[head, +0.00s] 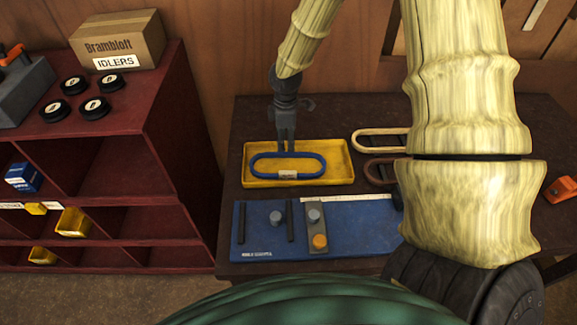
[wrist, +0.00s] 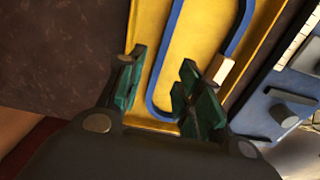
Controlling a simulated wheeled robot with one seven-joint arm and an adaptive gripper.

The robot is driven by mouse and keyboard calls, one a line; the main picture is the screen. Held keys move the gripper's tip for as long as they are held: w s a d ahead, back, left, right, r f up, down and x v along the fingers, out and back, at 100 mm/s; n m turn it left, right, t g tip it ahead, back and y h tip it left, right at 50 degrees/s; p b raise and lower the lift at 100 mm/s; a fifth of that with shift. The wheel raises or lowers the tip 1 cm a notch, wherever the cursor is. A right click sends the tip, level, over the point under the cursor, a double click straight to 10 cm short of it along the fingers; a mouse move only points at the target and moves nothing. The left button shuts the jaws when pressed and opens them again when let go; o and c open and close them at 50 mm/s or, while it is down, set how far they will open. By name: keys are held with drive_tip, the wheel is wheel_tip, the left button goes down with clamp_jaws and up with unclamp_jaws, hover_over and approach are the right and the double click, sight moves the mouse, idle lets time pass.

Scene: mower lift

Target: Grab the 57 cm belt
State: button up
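A blue belt loop (head: 256,166) with a pale tag (head: 287,174) lies in a yellow tray (head: 249,180); the tag's writing is too small to read. In the wrist view, the blue belt (wrist: 170,50) lies in the yellow tray (wrist: 205,30). My gripper (head: 287,146) points down at the far side of this loop. In the wrist view my gripper (wrist: 161,65) is open, with part of the blue belt showing between its fingers. I cannot tell if they touch it. A cream belt (head: 375,132) and a brown belt (head: 378,172) lie right of the tray, partly hidden by my arm.
A blue board (head: 345,225) with pegs, grey knobs and an orange knob lies in front of the tray. A dark red shelf (head: 165,100) stands left, carrying an idlers box (head: 118,42) and several black rollers. An orange tool (head: 560,189) lies far right.

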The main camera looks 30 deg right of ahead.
sight(285, 153)
drive_tip(key=shift+w+a+f+p, duration=0.15)
drive_tip(key=shift+f+p, duration=0.3)
drive_tip(key=shift+f, duration=0.3)
drive_tip(key=shift+a+f+p, duration=0.1)
drive_tip(key=shift+f+p, duration=0.3)
drive_tip(key=shift+f, duration=1.45)
clamp_jaws()
